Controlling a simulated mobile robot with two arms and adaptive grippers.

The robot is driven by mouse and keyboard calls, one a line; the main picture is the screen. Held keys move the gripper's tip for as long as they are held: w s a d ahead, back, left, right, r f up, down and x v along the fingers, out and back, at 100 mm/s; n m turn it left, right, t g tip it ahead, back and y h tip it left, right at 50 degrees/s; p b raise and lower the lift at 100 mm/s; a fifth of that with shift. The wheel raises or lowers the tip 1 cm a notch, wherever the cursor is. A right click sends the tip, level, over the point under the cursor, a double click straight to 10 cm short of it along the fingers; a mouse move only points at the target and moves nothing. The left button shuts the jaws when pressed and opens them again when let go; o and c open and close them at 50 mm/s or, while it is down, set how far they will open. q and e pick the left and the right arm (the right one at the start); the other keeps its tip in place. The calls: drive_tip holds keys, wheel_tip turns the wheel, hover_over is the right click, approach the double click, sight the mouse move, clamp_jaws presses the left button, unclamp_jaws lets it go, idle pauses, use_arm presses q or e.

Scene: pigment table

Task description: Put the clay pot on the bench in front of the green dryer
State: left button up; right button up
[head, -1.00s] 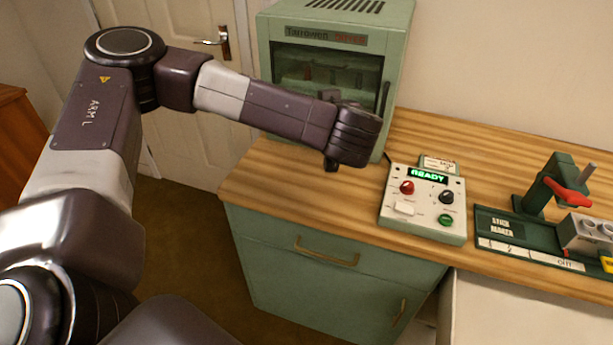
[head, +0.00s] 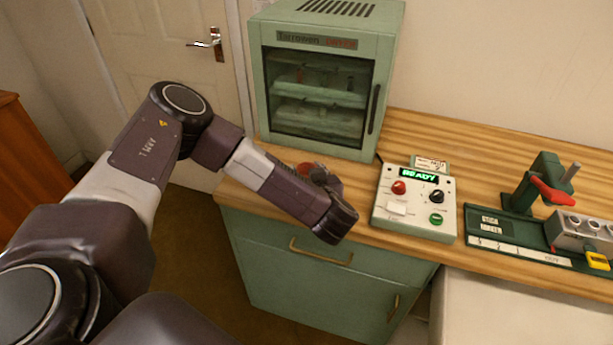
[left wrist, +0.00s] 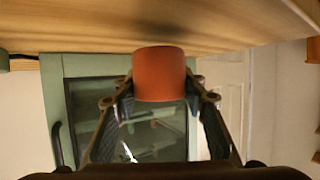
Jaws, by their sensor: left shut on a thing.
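The clay pot (left wrist: 160,74) is a small orange-red pot between the fingers of my left gripper (left wrist: 160,90) in the left wrist view, which shows the place upside down. My left gripper (head: 320,175) is shut on it. In the head view only a bit of the pot (head: 304,169) shows past my arm, over the bench's left end in front of the green dryer (head: 318,145). I cannot tell whether the pot touches the bench (head: 480,140). The dryer's glass door is shut. My right gripper is not in view.
A control box (head: 415,203) with a lit READY display stands right of my left gripper. A green stick-maker (head: 520,235) with a red lever stands further right. The wood behind the box is clear. A white door (head: 165,70) is at the left.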

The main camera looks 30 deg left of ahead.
use_arm(q)
wheel_tip(320, 180, down, 2)
drive_tip(key=shift+w+f, duration=0.1)
drive_tip(key=shift+f, duration=0.15)
drive_tip(key=shift+f, duration=0.15)
drive_tip(key=o, duration=1.3)
